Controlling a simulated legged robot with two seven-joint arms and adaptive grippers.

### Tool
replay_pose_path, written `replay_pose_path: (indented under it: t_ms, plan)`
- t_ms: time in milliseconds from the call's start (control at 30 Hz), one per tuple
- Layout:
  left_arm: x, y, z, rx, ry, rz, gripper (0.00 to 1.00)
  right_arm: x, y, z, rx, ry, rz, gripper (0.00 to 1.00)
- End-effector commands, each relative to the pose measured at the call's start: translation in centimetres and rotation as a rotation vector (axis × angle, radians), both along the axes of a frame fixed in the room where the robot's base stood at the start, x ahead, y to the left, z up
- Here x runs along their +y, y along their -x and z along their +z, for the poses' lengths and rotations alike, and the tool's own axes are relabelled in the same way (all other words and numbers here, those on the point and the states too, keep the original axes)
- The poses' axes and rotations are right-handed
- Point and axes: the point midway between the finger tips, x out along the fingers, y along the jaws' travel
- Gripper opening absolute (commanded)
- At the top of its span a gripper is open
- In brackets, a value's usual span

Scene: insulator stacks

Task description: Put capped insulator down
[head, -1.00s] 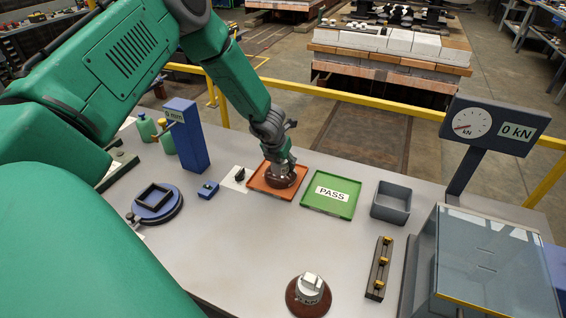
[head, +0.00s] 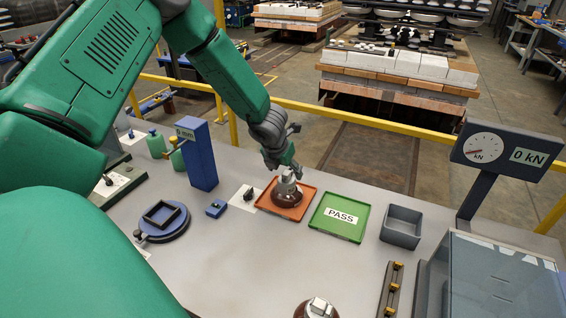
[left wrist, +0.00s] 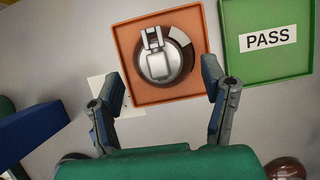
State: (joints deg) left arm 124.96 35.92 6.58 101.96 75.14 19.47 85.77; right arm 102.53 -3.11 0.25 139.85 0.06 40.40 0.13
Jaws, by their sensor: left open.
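A capped insulator (head: 287,193), with a brown disc and a silver metal cap, sits in the orange tray (head: 308,188). In the left wrist view its cap (left wrist: 162,58) shows from above, inside the orange tray (left wrist: 127,90). My left gripper (head: 286,172) is just above and behind the cap. A second capped insulator (head: 318,309) stands at the front of the table, cut off by the picture edge. My right gripper is not in view.
A green tray marked PASS (head: 340,230) lies right of the orange tray. A grey bin (head: 401,226), a gauge reading 0 kN (head: 503,154) and a clear-topped box (head: 490,280) stand further right. A blue post (head: 198,160) and blue round fixture (head: 163,221) stand left.

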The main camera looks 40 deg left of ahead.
Motion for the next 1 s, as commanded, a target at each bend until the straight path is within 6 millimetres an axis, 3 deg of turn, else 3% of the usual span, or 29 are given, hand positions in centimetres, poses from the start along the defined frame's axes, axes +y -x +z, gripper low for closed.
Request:
replay_pose_path:
  t_ms: [100,300,1000]
  plan:
    - [-0.3,0.8,2.3,-0.002,0.0,0.001,0.66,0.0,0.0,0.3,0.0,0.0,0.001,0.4]
    - [-0.8,1.6,4.2,0.0,-0.004,-0.001,0.66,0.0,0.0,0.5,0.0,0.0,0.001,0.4]
    - [-0.6,1.8,4.3,0.001,-0.001,-0.001,0.66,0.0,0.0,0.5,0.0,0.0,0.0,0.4]
